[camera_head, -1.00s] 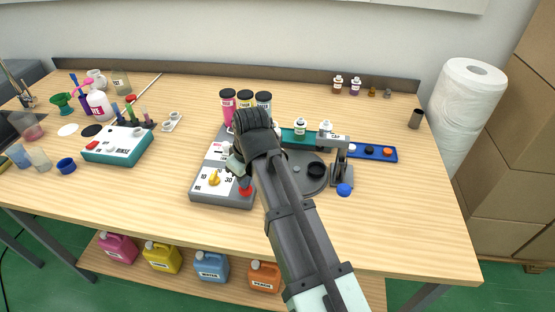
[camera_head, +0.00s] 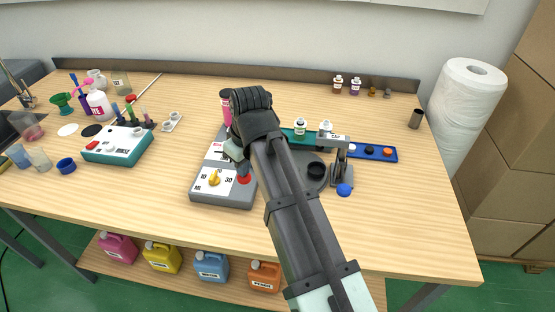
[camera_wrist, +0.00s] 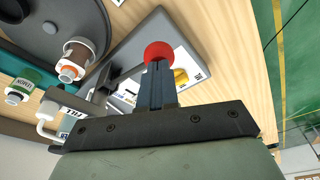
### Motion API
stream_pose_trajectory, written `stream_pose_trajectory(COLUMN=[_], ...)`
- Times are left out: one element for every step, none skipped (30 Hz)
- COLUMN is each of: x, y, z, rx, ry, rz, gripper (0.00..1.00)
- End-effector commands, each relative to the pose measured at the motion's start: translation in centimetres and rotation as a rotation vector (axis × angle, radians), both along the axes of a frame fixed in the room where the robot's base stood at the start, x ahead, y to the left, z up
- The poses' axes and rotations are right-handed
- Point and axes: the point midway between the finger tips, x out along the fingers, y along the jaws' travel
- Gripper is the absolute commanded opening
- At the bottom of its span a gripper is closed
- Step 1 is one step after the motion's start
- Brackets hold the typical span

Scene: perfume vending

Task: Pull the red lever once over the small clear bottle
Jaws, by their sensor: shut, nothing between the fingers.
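The red lever's ball knob (camera_head: 244,180) shows at the right of the grey dispenser base (camera_head: 222,200). In the wrist view the red ball (camera_wrist: 157,52) is just beyond my fingertips, with a dark rod running from it toward the dispenser. My gripper (camera_head: 243,169) is shut and empty, with its tips at the ball; whether they touch it I cannot tell. The wrist view shows the closed blue-grey fingers (camera_wrist: 158,82). I cannot pick out the small clear bottle for certain; my arm hides part of the dispenser. A bottle with a brown band (camera_wrist: 78,58) stands near the dispenser in the wrist view.
A dark round plate and the grey CAP press (camera_head: 342,165) stand right of my arm. A blue tray (camera_head: 372,152) with caps lies behind. A teal-based device (camera_head: 118,148) stands left. The front right tabletop (camera_head: 410,220) is clear.

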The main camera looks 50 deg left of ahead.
Motion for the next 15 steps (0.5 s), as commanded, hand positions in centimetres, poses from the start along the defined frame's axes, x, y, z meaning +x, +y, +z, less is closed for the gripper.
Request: stream_pose_trajectory(x=[0.0, 0.0, 0.0, 0.0, 0.0, 0.0, 0.0, 0.0, 0.0, 0.0, 0.0, 0.0, 0.0, 0.0, 0.0], y=[0.1, 0.1, 0.1, 0.1, 0.0, 0.1, 0.0, 0.1, 0.0, 0.1, 0.1, 0.1, 0.1, 0.1, 0.1], z=[0.4, 0.6, 0.8, 1.0, 1.2, 1.5, 1.7, 1.9, 2.1, 2.3, 2.5, 2.7, 2.9, 3.1, 3.4], rx=[0.0, 0.0, 0.0, 0.0, 0.0, 0.0, 0.0, 0.0, 0.001, 0.001, 0.001, 0.0, 0.0, 0.0, 0.0], ry=[0.0, 0.0, 0.0, 0.0, 0.0, 0.0, 0.0, 0.0, 0.0, 0.0, 0.0, 0.0, 0.0, 0.0, 0.0], rz=[0.0, 0.0, 0.0, 0.0, 0.0, 0.0, 0.0, 0.0, 0.0, 0.0, 0.0, 0.0, 0.0, 0.0, 0.0], gripper=[0.0, 0.0, 0.0, 0.0, 0.0, 0.0, 0.0, 0.0, 0.0, 0.0, 0.0, 0.0, 0.0, 0.0, 0.0])
